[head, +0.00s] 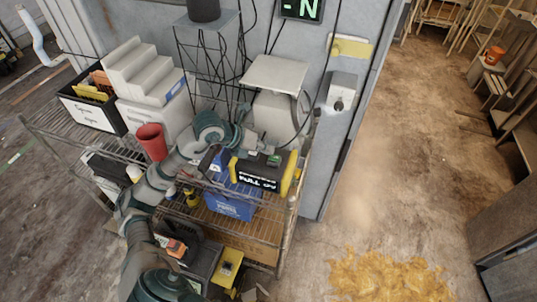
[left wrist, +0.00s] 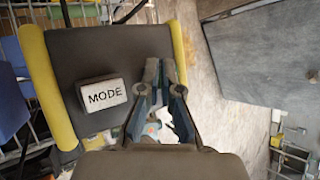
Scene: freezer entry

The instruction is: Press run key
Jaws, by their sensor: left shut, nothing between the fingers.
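A dark handheld device (head: 257,175) with yellow ends and a lit display stands on the wire cart in the head view. In the left wrist view the device (left wrist: 65,60) shows a white key marked MODE (left wrist: 104,95). No key marked RUN can be made out. My left gripper (left wrist: 163,72) is shut and empty, with its fingertips over the device's right part, right of the MODE key. Whether they touch it I cannot tell. In the head view my left arm reaches over the cart to the device; its gripper shows small and dark there. My right gripper is not in view.
The wire cart (head: 290,212) also carries a red cup (head: 151,141), a box of signs (head: 91,105), white bins (head: 144,72) and a blue box (head: 231,204). A grey wall post stands behind it. Open floor with a yellowish spill (head: 388,277) lies right.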

